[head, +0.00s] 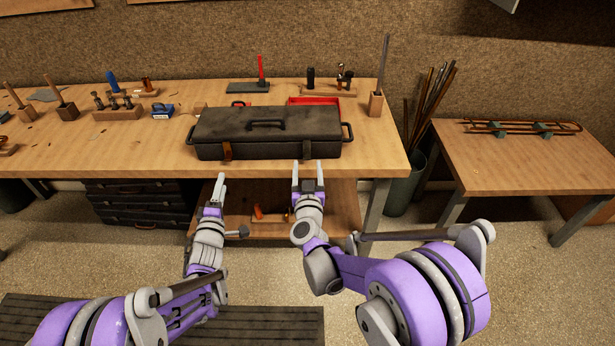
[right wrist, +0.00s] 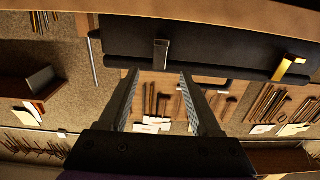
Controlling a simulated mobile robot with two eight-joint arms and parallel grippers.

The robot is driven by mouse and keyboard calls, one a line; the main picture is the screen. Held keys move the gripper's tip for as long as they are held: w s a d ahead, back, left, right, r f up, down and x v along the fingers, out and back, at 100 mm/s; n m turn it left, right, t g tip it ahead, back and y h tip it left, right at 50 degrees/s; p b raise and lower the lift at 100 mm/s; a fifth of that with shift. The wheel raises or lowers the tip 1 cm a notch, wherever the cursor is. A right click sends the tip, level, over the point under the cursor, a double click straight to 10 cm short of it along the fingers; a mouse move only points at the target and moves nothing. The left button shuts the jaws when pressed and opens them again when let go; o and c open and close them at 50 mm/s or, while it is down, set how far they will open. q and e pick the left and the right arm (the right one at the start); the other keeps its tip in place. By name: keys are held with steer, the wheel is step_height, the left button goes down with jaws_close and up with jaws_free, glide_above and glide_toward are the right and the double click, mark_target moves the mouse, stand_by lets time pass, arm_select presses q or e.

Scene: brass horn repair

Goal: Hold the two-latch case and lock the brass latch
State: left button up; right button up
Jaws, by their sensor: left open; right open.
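The dark two-latch case (head: 267,127) lies along the bench's front edge with its lid down, a handle on top and one at each end. Its brass latch (head: 227,150) is on the front, left of centre. A grey latch (head: 306,150) is on the front at right. The right wrist view shows the brass latch (right wrist: 290,67) at right and the grey latch (right wrist: 161,54) ahead of the fingers. My right gripper (head: 308,176) is open and empty, just short of the grey latch. My left gripper (head: 214,192) is open and empty, below and in front of the brass latch.
The wooden bench (head: 165,155) carries a red tray (head: 325,101) behind the case and several hammers and tools at left. A file (head: 383,65) stands in a block at right. A bin of rods (head: 405,185) and a side table (head: 500,170) stand further right.

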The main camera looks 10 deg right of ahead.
mark_target(307, 147)
steer(key=x, duration=0.7)
jaws_close()
steer(key=shift+a, duration=0.1)
stand_by(1.2)
